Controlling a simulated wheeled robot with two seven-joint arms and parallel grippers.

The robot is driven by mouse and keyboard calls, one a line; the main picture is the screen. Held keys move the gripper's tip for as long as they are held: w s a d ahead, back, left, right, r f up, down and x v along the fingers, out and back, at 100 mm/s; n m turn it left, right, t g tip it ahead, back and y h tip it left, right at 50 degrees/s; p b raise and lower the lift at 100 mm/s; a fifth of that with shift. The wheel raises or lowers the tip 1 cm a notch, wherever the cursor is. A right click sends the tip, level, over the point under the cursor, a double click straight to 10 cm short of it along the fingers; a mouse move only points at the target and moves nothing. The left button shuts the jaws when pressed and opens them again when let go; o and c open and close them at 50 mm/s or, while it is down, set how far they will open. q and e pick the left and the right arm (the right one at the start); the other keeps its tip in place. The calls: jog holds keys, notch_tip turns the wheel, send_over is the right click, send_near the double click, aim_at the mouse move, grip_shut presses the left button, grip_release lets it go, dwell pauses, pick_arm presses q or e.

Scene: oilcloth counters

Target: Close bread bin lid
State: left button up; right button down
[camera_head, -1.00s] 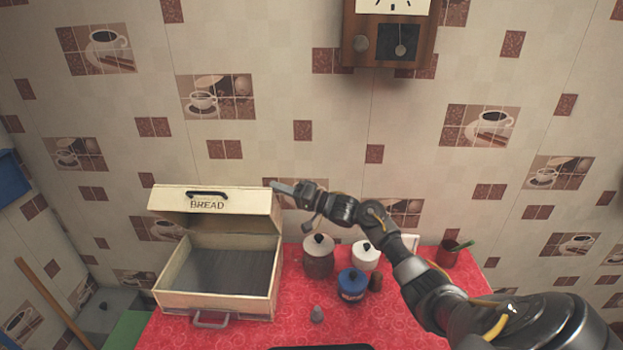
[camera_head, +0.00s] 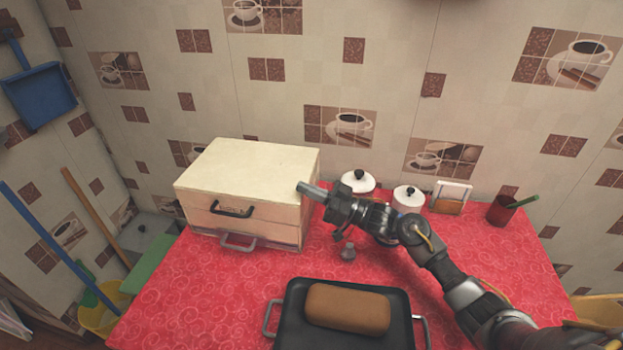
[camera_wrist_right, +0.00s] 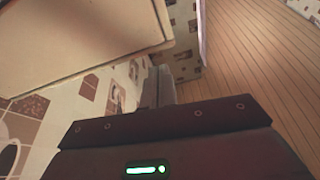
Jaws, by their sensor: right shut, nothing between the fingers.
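The cream bread bin (camera_head: 285,236) stands at the back left of the red counter. Its lid (camera_head: 250,165) is down over the box, with the black handle on its front face, and the inside is hidden. I cannot tell whether a thin gap is left under the lid edge. My right gripper (camera_head: 312,191) is shut and empty, at the right front corner of the lid; I cannot tell whether it touches. In the right wrist view a cream panel of the bin (camera_wrist_right: 90,45) fills the upper left, beside the gripper (camera_wrist_right: 156,90). My left gripper is out of view.
A black tray (camera_head: 290,318) with a brown loaf (camera_head: 347,307) lies at the front. White canisters (camera_head: 408,199), a small grey object (camera_head: 348,252) and a red cup (camera_head: 501,209) stand right of the bin. The counter's front left is clear.

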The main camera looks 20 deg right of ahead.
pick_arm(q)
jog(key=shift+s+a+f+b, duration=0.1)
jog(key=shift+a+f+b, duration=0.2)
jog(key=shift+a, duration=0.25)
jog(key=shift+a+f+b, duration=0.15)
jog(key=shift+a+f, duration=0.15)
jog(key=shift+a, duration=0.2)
pick_arm(e)
jog(key=shift+s+a+f, duration=0.15)
jog(key=shift+s+f, duration=0.15)
jog(key=shift+f, duration=0.5)
jog(key=shift+s+a+f, duration=0.15)
jog(key=shift+s+f, duration=0.15)
jog(key=shift+f, duration=0.45)
pick_arm(q)
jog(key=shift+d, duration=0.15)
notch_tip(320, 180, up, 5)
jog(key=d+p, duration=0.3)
jog(key=p, duration=0.2)
pick_arm(e)
notch_tip(320, 180, up, 6)
jog(key=f, duration=0.1)
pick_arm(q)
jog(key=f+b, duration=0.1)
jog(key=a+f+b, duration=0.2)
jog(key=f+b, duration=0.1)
pick_arm(e)
jog(key=v, duration=1)
jog(key=shift+w+d+f, duration=0.2)
